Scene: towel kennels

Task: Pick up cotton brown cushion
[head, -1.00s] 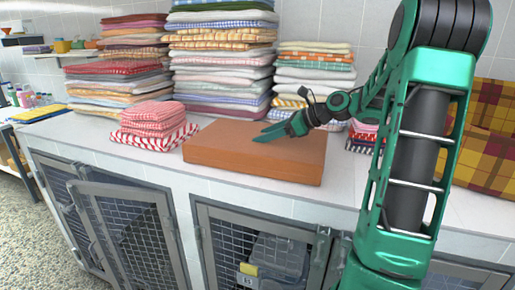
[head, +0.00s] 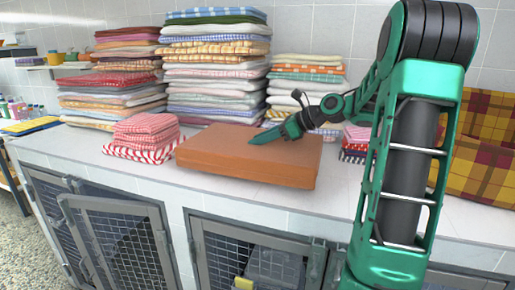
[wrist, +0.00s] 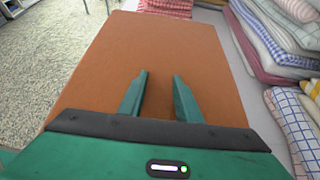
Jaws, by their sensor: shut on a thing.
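The brown cushion (head: 235,157) is a flat, thick rectangular block near the counter's front edge in the head view. It also fills the middle of the wrist view (wrist: 150,50). My gripper (head: 252,140) reaches in from the right, with its fingertips at the cushion's top. In the wrist view my gripper (wrist: 160,74) has its two green fingers somewhat apart, with brown cushion surface between and beyond them. It is shut on the cushion, though the pinched part is hard to make out. I cannot tell whether the cushion is clear of the counter.
A pink and red-striped folded stack (head: 146,137) stands just left of the cushion. Tall towel stacks (head: 215,75) stand behind. A plaid yellow and red item (head: 482,150) is at the right. Wire kennel doors (head: 113,240) are below, one swung outward.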

